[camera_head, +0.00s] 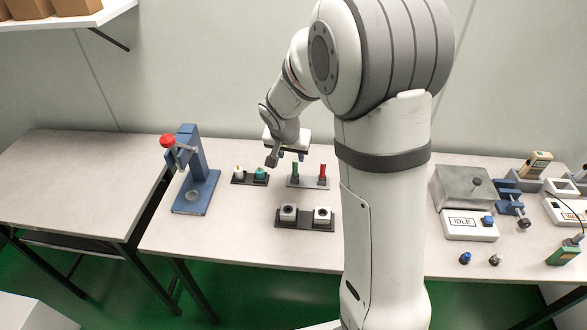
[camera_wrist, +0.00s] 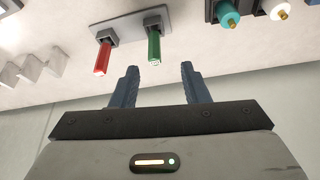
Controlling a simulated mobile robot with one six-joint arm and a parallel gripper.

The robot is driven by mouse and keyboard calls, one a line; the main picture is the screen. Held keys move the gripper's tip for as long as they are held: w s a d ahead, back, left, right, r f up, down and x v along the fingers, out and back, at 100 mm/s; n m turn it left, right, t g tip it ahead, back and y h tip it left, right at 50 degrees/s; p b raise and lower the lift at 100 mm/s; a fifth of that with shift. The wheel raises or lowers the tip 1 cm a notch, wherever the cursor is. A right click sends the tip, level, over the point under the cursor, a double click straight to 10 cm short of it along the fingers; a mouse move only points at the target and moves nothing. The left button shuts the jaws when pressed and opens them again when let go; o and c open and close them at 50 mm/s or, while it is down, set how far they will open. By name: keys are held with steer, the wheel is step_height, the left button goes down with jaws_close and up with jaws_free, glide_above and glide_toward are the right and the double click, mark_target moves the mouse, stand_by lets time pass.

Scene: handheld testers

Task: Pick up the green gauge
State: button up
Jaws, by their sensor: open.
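The green gauge (camera_head: 295,170) is a slim green pin standing upright in a grey holder (camera_head: 308,182) on the table, left of a similar red gauge (camera_head: 322,174). My gripper (camera_head: 287,157) is open and empty, just above and beside the green gauge. In the wrist view, which shows the table at the top, the green gauge (camera_wrist: 154,46) lies beyond the gap between my two fingertips (camera_wrist: 160,75), apart from both. The red gauge (camera_wrist: 103,58) is outside the fingers to the left.
A dark holder (camera_head: 237,181) with a white and a teal piece stands left of the gauges. A dark tray (camera_head: 305,226) with two white blocks lies in front. A blue press (camera_head: 195,180) with a red knob is at left. A white IDLE box (camera_head: 468,226) is at right.

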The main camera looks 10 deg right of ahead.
mark_target(294, 162)
steer(key=x, duration=0.6)
steer(key=shift+s+d+f, duration=0.15)
steer(key=shift+d, duration=0.1)
jaws_close()
